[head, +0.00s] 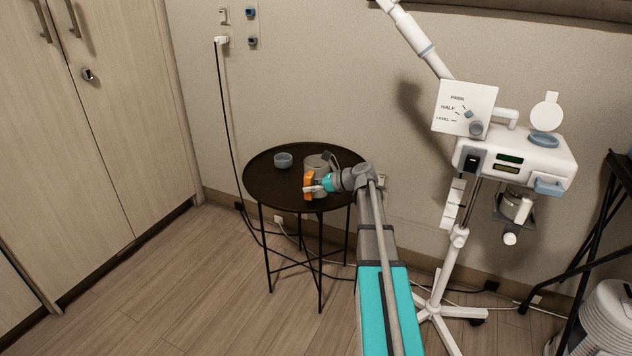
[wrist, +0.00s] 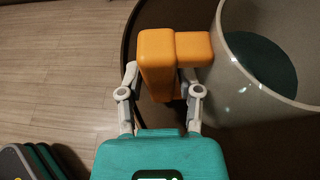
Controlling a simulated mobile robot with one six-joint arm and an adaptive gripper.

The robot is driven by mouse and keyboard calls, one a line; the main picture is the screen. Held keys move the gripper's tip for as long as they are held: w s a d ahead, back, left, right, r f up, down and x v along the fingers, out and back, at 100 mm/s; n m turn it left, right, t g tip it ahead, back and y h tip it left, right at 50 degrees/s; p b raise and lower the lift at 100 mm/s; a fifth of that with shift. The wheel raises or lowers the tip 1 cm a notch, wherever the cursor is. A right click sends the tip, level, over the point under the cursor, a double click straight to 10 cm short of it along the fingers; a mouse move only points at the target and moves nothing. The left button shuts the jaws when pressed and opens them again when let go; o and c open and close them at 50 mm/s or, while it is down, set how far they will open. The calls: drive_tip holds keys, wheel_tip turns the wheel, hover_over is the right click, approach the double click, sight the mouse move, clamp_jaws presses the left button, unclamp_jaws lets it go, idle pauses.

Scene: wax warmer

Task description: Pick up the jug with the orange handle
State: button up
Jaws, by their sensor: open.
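The jug (head: 316,163) stands upright on a round black table (head: 259,190). Its orange handle (head: 308,184) faces my arm's side. In the wrist view the jug's clear grey wall (wrist: 232,95) and dark inside fill the right. The orange handle (wrist: 158,65) stands out from it to the left. My gripper (wrist: 162,80) is open, with one finger at the left and one at the right of the handle's upright part. I cannot tell whether either finger touches it. In the head view my gripper (head: 316,187) is at the handle and partly hides the jug.
A small grey bowl (head: 283,160) stands left of the jug on the table. A white device on a wheeled stand (head: 515,155) is at the right. A black cable (head: 230,130) runs down the wall behind the table. Open floor (head: 190,290) lies at the left front.

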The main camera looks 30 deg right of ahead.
drive_tip(key=shift+w+a+f, duration=0.15)
drive_tip(key=shift+w+a, duration=0.1)
drive_tip(key=shift+w, duration=0.1)
idle(0.3)
clamp_jaws()
